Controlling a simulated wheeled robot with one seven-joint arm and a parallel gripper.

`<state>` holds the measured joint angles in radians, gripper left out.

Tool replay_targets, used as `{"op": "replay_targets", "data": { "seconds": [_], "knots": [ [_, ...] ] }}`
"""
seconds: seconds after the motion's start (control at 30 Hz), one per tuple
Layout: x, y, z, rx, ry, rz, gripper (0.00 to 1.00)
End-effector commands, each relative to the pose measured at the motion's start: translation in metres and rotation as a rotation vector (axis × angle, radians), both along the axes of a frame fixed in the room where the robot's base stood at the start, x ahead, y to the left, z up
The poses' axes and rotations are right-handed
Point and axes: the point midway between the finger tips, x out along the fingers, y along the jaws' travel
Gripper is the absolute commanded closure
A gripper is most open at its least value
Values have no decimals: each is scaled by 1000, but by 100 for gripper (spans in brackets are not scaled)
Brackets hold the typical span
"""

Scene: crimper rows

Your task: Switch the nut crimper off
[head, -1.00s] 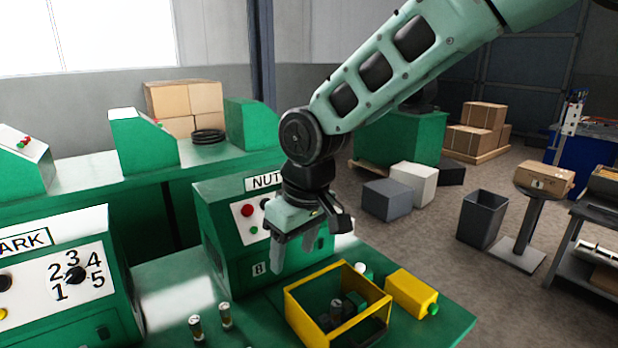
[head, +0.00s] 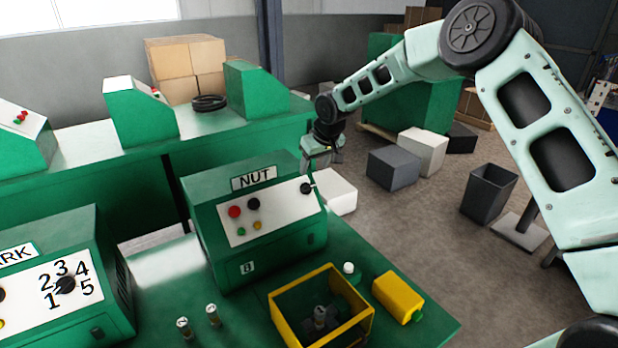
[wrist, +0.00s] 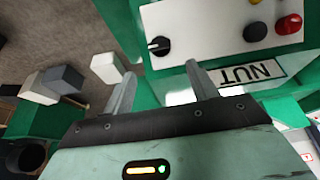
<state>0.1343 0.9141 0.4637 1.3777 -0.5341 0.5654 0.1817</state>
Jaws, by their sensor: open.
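The nut crimper (head: 250,262) is a green box with a "NUT" label (head: 254,178) and a white sloped panel. The panel carries a red button (head: 234,211), a black knob (head: 253,204), small green and yellow buttons, and a black rotary switch (head: 306,188) with a pale pointer at its right end. My gripper (head: 322,172) is open and empty, just above and behind the panel's right end. In the wrist view the rotary switch (wrist: 160,46) lies just beyond the gap between my fingertips (wrist: 158,72), apart from them. The label (wrist: 250,73) appears upside down there.
A yellow open bin (head: 322,338) and a yellow box (head: 398,297) stand on the green bench in front. Another crimper with a numbered dial (head: 66,284) is at left. Boxes (head: 393,167) and a dark bin (head: 489,192) stand on the floor at right.

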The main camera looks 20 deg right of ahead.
Motion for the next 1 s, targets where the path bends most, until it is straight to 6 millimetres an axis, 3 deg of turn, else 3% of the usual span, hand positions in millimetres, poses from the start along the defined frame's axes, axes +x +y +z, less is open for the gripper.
{"op": "replay_targets", "data": {
  "seconds": [0.3, 0.5, 0.93, 0.97, 1.0],
  "knots": [
    [21, 7, -53, 1, 3, -1, 42],
    [29, 10, -74, 1, 1, -1, 42],
    [33, 11, -84, -1, 0, 0, 42],
    [33, 11, -84, -1, 0, 0, 45],
    [33, 11, -84, -1, 0, 0, 56]
  ]
}}
